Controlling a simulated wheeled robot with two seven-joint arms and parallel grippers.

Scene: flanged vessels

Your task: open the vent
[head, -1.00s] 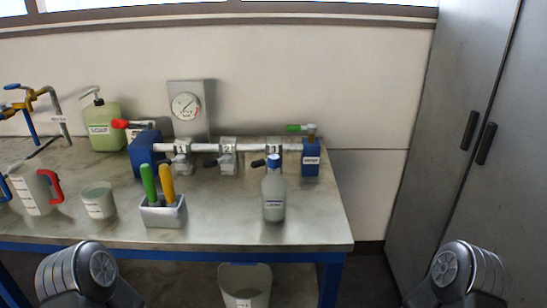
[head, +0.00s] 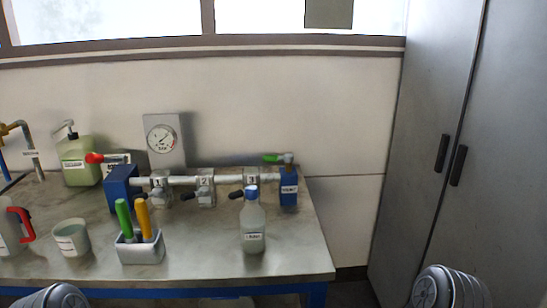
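The vent is a blue block (head: 289,189) with a white label at the right end of the pipe manifold on the bench. A green-handled lever (head: 271,158) sits on top of it and points left, roughly along the pipe. The manifold pipe (head: 225,181) runs left from it past several numbered valves with black handles to a larger blue block (head: 122,190) with a red-handled lever (head: 95,158). Only rounded parts of my arms show at the bottom left and bottom right. Neither gripper is in view.
A bottle with a blue cap (head: 253,228) stands in front of the manifold's right part. A holder (head: 141,250) with green and orange handles, a cup (head: 71,238) and a soap bottle (head: 78,163) stand further left. Grey cabinet doors (head: 425,120) are at the right.

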